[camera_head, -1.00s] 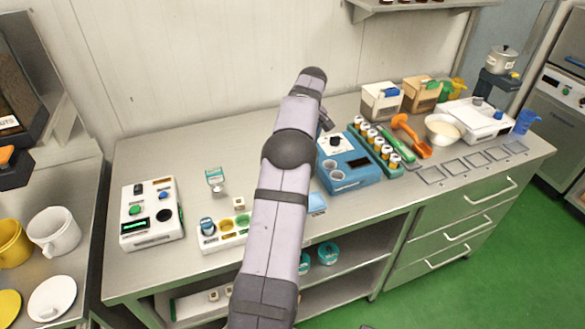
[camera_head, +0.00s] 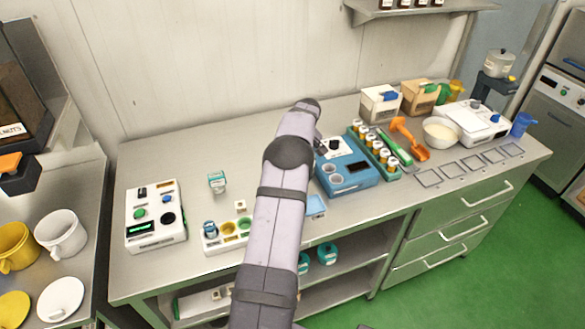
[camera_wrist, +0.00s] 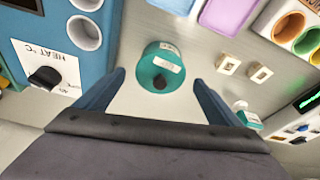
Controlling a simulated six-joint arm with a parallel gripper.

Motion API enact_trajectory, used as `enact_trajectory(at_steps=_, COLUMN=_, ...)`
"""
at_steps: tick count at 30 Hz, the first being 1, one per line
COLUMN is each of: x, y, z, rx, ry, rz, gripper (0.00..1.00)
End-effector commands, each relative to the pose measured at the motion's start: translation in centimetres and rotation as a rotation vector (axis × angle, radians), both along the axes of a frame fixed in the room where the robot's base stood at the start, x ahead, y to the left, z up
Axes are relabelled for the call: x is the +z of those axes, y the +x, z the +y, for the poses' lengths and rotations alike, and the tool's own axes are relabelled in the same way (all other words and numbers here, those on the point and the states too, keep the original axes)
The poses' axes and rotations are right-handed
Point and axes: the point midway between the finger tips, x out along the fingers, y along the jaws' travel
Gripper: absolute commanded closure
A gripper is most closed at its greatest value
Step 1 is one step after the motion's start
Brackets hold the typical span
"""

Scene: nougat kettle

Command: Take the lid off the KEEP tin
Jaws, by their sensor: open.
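In the wrist view a round teal tin (camera_wrist: 146,76) stands on the steel worktop, with a black knob on top and white labels too small to read, so I cannot confirm it is the KEEP tin. My gripper (camera_wrist: 158,78) is open, its two blue fingers spread to the left and right of the tin in the picture. Nothing is between the fingers in their grip, and I cannot tell how far above the tin they are. In the head view my arm hides the gripper and this tin.
The blue heating unit (camera_head: 357,183) with its dial (camera_wrist: 45,77) stands close by. A white tray with coloured cups (camera_head: 228,238), a small teal jar (camera_head: 217,182) and a white control box (camera_head: 155,216) are to the left. Teal tins (camera_head: 327,254) sit on the lower shelf.

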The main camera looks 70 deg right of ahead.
Motion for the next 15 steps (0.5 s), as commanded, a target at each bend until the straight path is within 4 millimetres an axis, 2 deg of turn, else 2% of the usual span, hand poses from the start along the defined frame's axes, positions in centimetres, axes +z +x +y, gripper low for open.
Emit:
enact_trajectory(at_steps=10, x=-0.67, y=0.17, z=-0.11, rx=0.001, ry=-0.002, rz=0.0, gripper=0.12)
enact_trajectory(at_steps=11, x=-0.66, y=0.17, z=-0.1, rx=0.001, ry=-0.002, rz=0.0, gripper=0.17)
enact_trajectory(at_steps=15, x=-0.65, y=0.17, z=-0.11, rx=0.001, ry=-0.002, rz=0.0, gripper=0.5)
